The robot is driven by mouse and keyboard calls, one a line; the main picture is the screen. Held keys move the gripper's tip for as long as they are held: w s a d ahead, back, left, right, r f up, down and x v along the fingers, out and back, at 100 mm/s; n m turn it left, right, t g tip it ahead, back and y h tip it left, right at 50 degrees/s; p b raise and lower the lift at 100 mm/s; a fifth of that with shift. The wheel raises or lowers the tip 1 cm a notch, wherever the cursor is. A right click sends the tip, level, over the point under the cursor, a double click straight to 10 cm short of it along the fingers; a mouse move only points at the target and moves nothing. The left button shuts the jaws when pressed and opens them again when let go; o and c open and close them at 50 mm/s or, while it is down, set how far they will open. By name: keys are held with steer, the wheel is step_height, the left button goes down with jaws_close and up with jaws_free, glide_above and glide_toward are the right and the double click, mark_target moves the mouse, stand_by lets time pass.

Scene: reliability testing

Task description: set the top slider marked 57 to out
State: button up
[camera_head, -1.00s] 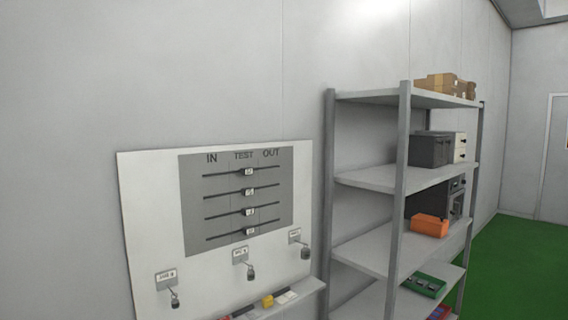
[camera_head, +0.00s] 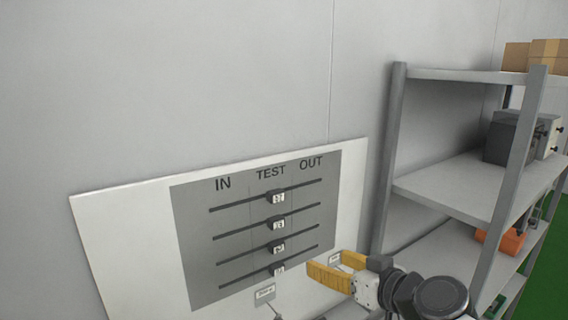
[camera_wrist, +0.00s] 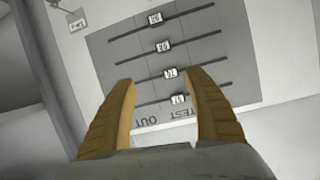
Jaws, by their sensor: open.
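The grey slider panel (camera_head: 200,265) is on a white board on the wall, with IN, TEST and OUT printed along its top. The top slider (camera_head: 276,197) sits under TEST, midway on its slot; its number is too small to read surely. My gripper (camera_head: 322,262) is open and empty, with yellow fingers, at the lower right of the panel and apart from the top slider. In the wrist view the panel is upside down, and the top slider (camera_wrist: 179,99) shows lowest, between the spread fingers of my gripper (camera_wrist: 162,76).
Several more sliders, such as the second slider (camera_head: 276,223), stand at TEST below. Labels with hanging parts (camera_head: 265,293) are on the board's lower part. A grey shelf rack (camera_head: 450,190) with boxes stands close on the right. The wall left of the board is clear.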

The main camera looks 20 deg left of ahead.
mark_target(279, 194)
steer(key=w+a+r+n+t+y+p, duration=0.2)
steer(key=w+a+r+y+p, duration=0.1)
steer(key=w+a+r+p, duration=0.4)
steer(key=x, duration=0.3)
steer(key=r+x, duration=0.1)
steer(key=x, duration=0.3)
steer(key=s+a+x, duration=0.1)
steer(key=x, duration=0.3)
steer(key=shift+r, duration=0.3)
steer(key=shift+d, duration=0.1)
jaws_close()
